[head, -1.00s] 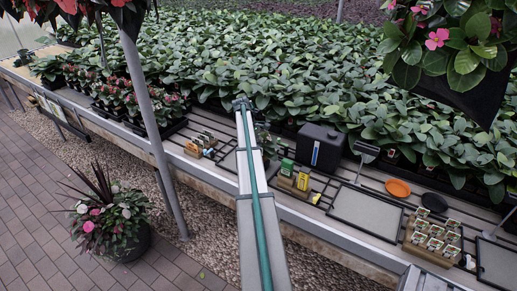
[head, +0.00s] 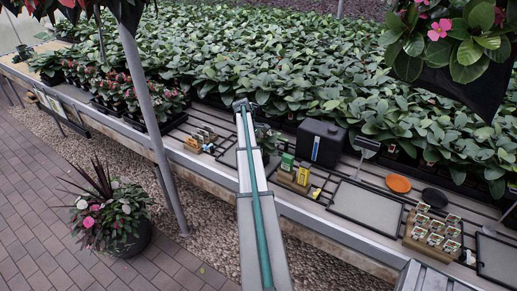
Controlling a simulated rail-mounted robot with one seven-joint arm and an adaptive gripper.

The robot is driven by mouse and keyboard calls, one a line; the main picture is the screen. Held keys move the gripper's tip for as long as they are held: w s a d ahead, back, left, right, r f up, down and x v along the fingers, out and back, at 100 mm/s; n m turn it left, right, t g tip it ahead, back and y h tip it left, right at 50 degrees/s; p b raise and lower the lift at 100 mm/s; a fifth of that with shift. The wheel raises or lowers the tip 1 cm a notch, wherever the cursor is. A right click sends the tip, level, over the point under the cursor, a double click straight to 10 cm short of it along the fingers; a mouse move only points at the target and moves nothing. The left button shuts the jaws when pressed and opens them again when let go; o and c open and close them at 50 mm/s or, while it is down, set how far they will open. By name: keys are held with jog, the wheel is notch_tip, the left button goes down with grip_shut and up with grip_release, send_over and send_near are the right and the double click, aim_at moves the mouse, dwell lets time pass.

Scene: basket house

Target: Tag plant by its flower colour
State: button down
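My arm stretches from the bottom middle of the head view over the bench. My gripper (head: 243,104) is at its far end, in front of the leafy plants; it is too small and edge-on to show whether it is open or shut. Green tags (head: 287,162) and yellow tags (head: 304,173) stand in a wooden holder (head: 293,183) just right of my arm. A small plant (head: 267,139) is partly hidden behind my arm, and no flower colour can be made out on it. A wooden tray (head: 424,247) with several small labelled pots (head: 436,238) sits at the right.
A black box (head: 321,143) stands behind the tag holder. A grey framed panel (head: 366,206), an orange saucer (head: 398,184) and a black saucer (head: 435,197) lie farther right. A metal post (head: 153,115) rises at left. Dense foliage (head: 300,85) fills the back.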

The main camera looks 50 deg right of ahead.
dwell(0.3)
jog(key=c, duration=1.2)
grip_release()
jog(key=shift+c, duration=0.2)
